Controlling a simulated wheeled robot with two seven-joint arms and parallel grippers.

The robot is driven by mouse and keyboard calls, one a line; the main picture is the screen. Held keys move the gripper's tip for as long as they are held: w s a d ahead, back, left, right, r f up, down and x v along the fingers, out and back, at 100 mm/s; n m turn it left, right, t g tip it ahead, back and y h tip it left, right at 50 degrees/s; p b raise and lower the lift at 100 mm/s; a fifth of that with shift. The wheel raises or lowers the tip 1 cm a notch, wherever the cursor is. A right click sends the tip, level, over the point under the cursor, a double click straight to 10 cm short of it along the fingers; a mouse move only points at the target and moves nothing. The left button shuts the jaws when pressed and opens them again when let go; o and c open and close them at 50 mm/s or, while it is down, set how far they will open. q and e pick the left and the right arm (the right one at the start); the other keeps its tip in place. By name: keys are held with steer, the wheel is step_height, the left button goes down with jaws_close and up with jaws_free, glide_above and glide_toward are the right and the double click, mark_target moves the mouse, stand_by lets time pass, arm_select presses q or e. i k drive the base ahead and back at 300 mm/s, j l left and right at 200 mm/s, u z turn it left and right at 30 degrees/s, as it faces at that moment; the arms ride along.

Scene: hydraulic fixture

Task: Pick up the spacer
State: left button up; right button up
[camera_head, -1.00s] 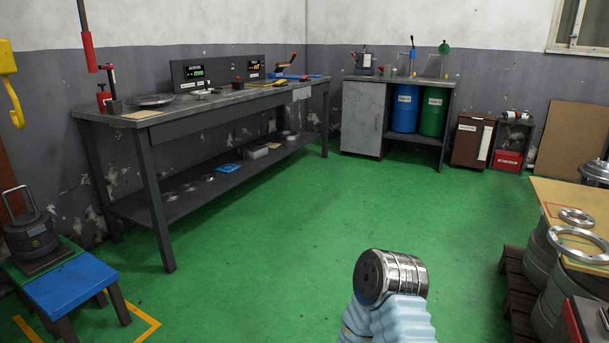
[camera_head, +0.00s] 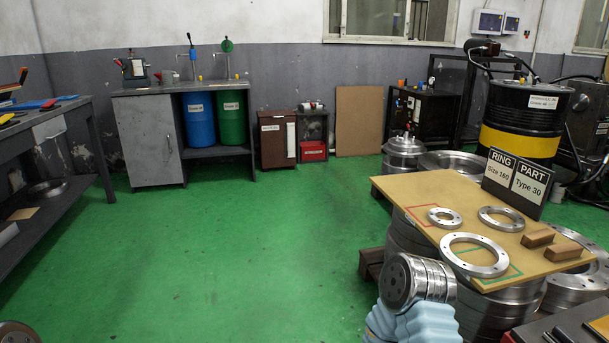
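Nothing in view is labelled as a spacer, so I cannot tell which thing it is. Flat metal rings lie on the tan board at right: a small ring (camera_head: 445,218) inside a red outline, a medium ring (camera_head: 486,214) at the back, and a large ring (camera_head: 448,247) partly over a green outline. Part of my arm, a metal joint with a light blue sleeve, shows in front of the board's left side. Neither gripper's fingers show.
The tan board (camera_head: 405,187) rests on stacked metal parts and also holds a RING/PART sign (camera_head: 517,184) and brown blocks (camera_head: 537,238). A black-and-yellow drum (camera_head: 518,125) stands behind. A workbench (camera_head: 40,190) is at left. Green floor (camera_head: 230,260) between is clear.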

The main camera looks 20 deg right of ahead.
mark_target(554, 252)
steer(key=i, duration=2.05)
steer(key=z, duration=0.85)
steer(key=i+j+z, duration=0.1)
steer(key=z, duration=0.75)
steer(key=j+z, duration=0.1)
steer(key=z, duration=0.35)
steer(key=j+z, duration=0.1)
steer(key=z, duration=0.3)
